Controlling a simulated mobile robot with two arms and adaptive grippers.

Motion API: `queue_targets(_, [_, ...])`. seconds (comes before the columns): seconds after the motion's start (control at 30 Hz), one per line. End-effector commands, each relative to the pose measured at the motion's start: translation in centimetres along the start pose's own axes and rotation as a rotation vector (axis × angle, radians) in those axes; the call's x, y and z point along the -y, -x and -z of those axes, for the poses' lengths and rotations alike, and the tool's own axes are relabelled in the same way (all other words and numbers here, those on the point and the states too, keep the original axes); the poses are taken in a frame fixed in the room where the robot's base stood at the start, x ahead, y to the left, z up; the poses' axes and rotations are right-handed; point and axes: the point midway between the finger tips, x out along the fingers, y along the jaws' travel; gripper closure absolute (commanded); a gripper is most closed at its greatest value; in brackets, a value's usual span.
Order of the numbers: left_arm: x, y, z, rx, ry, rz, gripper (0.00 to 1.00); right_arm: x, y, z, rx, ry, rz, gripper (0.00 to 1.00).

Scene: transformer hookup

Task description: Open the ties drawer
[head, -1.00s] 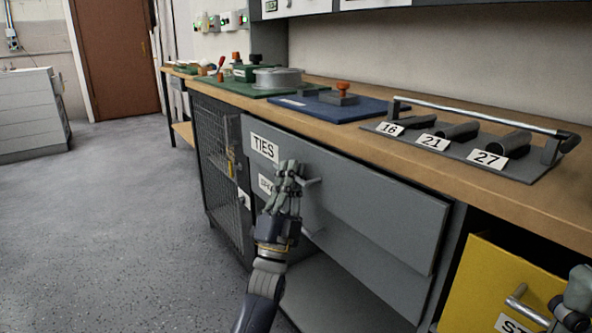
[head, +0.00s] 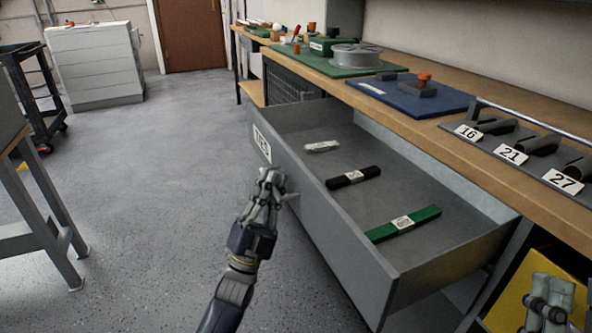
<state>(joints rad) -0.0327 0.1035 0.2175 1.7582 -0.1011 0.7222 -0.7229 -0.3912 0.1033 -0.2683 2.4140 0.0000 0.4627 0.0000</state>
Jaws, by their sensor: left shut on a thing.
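The grey ties drawer (head: 335,235), with a white TIES label (head: 262,144) on its front, is pulled well out from under the bench. Inside lie a white tie bundle (head: 322,146), a black tie bundle (head: 353,177) and a green tie bundle (head: 403,223), apart from each other. My left gripper (head: 270,183) is shut on the drawer handle (head: 291,196) at the drawer front; its fingers hide most of the handle.
The wooden bench (head: 440,112) carries a blue mat (head: 410,95), a green mat (head: 340,66) with a grey spool (head: 357,56), and a rack with tubes labelled 16, 21 and 27. A grey table (head: 40,235) stands at left. The floor (head: 150,200) between is clear.

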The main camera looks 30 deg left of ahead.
Motion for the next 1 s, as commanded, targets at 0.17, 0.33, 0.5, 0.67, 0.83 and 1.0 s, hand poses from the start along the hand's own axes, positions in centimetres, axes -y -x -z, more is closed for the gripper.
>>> queue_targets(0.17, [2.3,1.4,-0.6,0.001,-0.002,-0.005,1.00,-0.4,0.0,-3.5,0.189,0.011,-0.007,0.60])
queue_targets(0.33, [3.7,2.4,-1.0,0.001,-0.001,-0.004,1.00,-0.7,0.6,-5.8,0.306,0.015,-0.011,0.60])
queue_targets(0.5, [4.4,2.9,-1.2,0.001,0.001,-0.003,1.00,-0.8,1.0,-6.9,0.366,0.018,-0.014,0.60])
queue_targets(0.67, [4.6,3.1,-1.2,0.001,0.001,-0.003,1.00,-0.9,1.1,-7.2,0.381,0.019,-0.014,0.60])
queue_targets(0.83, [4.6,3.1,-1.2,0.001,0.001,-0.003,1.00,-0.9,1.1,-7.2,0.382,0.019,-0.015,0.60])
queue_targets(1.0, [4.6,3.1,-1.2,0.001,0.001,-0.003,0.82,-0.9,1.1,-7.2,0.381,0.018,-0.015,0.60])
